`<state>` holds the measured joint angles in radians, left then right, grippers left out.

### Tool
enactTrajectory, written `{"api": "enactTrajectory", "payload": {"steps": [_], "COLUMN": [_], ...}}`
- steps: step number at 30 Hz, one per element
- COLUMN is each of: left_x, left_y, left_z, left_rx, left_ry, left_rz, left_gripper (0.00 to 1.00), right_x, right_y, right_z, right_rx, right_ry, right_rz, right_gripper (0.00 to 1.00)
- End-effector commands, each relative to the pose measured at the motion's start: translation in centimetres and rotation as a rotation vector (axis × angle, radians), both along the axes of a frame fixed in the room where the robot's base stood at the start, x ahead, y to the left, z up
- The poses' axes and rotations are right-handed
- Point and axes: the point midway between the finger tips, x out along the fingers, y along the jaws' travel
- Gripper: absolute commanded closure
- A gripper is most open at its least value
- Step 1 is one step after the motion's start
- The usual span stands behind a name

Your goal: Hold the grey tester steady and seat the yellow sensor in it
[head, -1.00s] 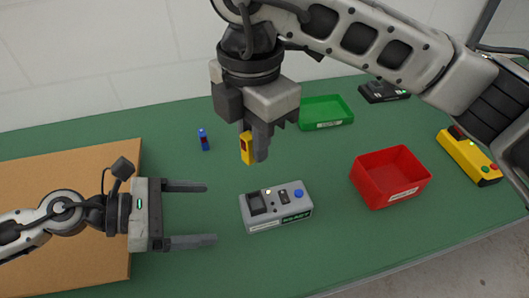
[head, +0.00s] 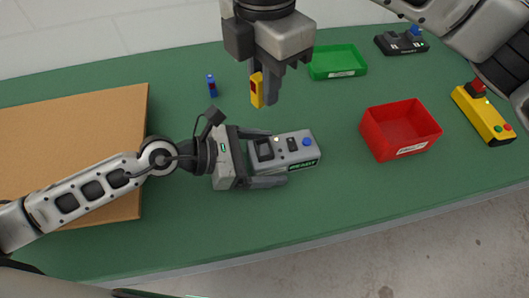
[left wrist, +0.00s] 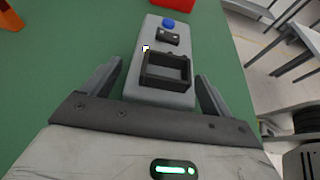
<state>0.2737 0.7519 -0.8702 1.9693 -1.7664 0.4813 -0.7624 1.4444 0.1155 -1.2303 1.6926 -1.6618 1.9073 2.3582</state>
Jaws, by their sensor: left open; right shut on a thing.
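The grey tester (head: 301,147) lies on the green table, with a dark square socket, a small dark switch and a blue button on top. It also shows in the left wrist view (left wrist: 175,95), its empty socket near my gripper. My left gripper (head: 278,158) is open, with one finger on each side of the tester's left end; in the wrist view (left wrist: 162,85) gaps show beside both fingers. My right gripper (head: 264,88) is shut on the yellow sensor (head: 257,90), which hangs upright above the table, up and to the left of the tester.
A red bin (head: 400,130) stands right of the tester, a green tray (head: 337,62) behind it. A yellow box with buttons (head: 482,114) and a black device (head: 402,42) are at the right. A small blue item (head: 212,86) stands behind my left gripper. A brown board (head: 70,130) covers the left.

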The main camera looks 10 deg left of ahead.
Motion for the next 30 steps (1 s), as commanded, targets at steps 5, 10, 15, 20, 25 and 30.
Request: {"api": "enactTrajectory", "payload": {"steps": [5, 10, 15, 20, 25, 30], "left_x": [0.0, 0.0, 0.0, 0.0, 0.0, 0.0], "left_y": [0.0, 0.0, 0.0, 0.1, 0.1, 0.1], "left_z": [0.0, 0.0, 0.0, 0.0, 0.0, 0.0], "left_rx": [0.000, 0.000, 0.000, 0.000, 0.000, 0.000], "left_ry": [0.000, 0.000, 0.000, 0.000, 0.000, 0.000], "left_rz": [0.000, 0.000, 0.000, 0.001, 0.001, 0.001], "left_gripper": [0.17, 0.65, 0.74, 0.74, 0.74, 0.74], "right_x": [0.0, 0.0, 0.0, 0.0, 0.0, 0.1], "right_y": [0.0, 0.0, 0.0, 0.2, 0.4, 0.4], "right_z": [0.0, 0.0, -0.1, -1.0, -3.0, -4.9], "right_rx": [0.000, 0.000, -0.001, -0.004, -0.006, -0.004], "right_ry": [0.000, 0.000, -0.001, -0.002, -0.003, -0.002], "right_rz": [0.000, 0.000, 0.017, 0.189, 0.546, 0.884], "right_gripper": [1.00, 1.00, 1.00, 1.00, 1.00, 1.00]}}
